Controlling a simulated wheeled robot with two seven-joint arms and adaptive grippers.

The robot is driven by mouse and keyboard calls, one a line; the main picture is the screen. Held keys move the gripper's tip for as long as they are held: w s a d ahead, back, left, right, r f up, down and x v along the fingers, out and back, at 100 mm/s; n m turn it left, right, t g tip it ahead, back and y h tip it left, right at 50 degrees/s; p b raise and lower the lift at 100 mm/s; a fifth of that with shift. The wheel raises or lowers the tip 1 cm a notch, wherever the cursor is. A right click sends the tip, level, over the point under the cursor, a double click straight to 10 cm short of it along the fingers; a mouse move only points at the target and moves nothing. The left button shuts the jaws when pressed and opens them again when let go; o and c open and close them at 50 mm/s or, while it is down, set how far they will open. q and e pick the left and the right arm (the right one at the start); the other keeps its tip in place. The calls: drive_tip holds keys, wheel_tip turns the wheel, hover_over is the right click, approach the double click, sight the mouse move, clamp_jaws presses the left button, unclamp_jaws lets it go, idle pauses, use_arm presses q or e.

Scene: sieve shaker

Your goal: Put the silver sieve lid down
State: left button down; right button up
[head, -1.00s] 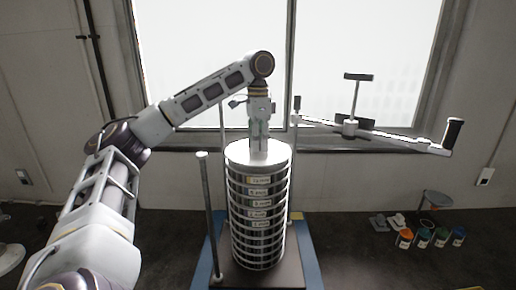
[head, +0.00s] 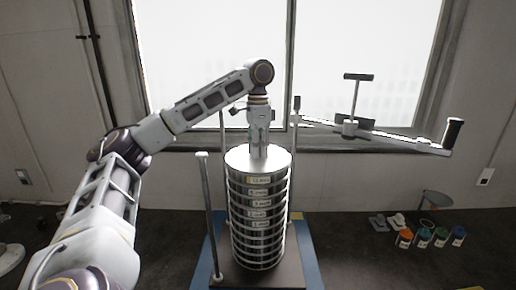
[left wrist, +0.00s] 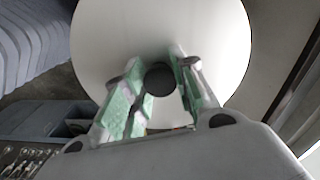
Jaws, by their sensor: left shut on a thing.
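The silver sieve lid (head: 240,159) is a flat round disc on top of the tall stack of silver sieves (head: 258,225). It looks level with the stack, but I cannot tell whether a thin gap is left beneath it. My left gripper (head: 259,150) points straight down at the middle of the lid. In the left wrist view, the lid (left wrist: 215,40) fills the upper middle as a pale disc. The left gripper's green-padded fingers (left wrist: 160,88) are shut around its dark round knob (left wrist: 160,79). My right gripper is not in view.
The stack stands on a shaker base with blue edges (head: 203,262) between upright rods (head: 209,215). A clamp bar with a black handle (head: 452,133) reaches out at the upper right. Several coloured jars (head: 423,238) stand at the right.

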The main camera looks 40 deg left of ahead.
use_arm(q)
drive_tip(key=c, duration=1.1)
unclamp_jaws()
drive_tip(key=shift+c, duration=0.2)
drive_tip(key=shift+r, duration=0.3)
wheel_tip(320, 180, up, 12)
drive_tip(key=shift+f, duration=0.2)
idle(0.9)
drive_tip(key=shift+d+f, duration=0.1)
idle(0.9)
